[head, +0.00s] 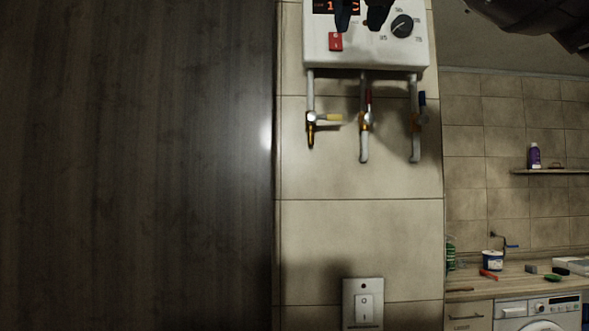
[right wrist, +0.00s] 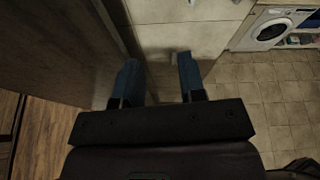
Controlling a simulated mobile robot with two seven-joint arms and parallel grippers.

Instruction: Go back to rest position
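My right gripper (head: 361,14) shows at the top of the head view, its two dark fingertips apart in front of the white heater box (head: 350,50). In the right wrist view the same gripper (right wrist: 158,68) is open and empty, with bluish fingers over the tiled wall and floor. Whether the fingers touch the box cannot be told. The box has a lit red display, partly hidden at the top edge, a red switch (head: 336,41) and a black dial (head: 402,26). My left gripper is not in view.
Pipes with a yellow-handled valve (head: 328,117), a red handle and a blue handle hang below the box. A wall switch (head: 363,303) sits lower. A dark wood panel (head: 140,165) fills the left. A counter (head: 515,282) and washing machine (head: 540,312) stand at right.

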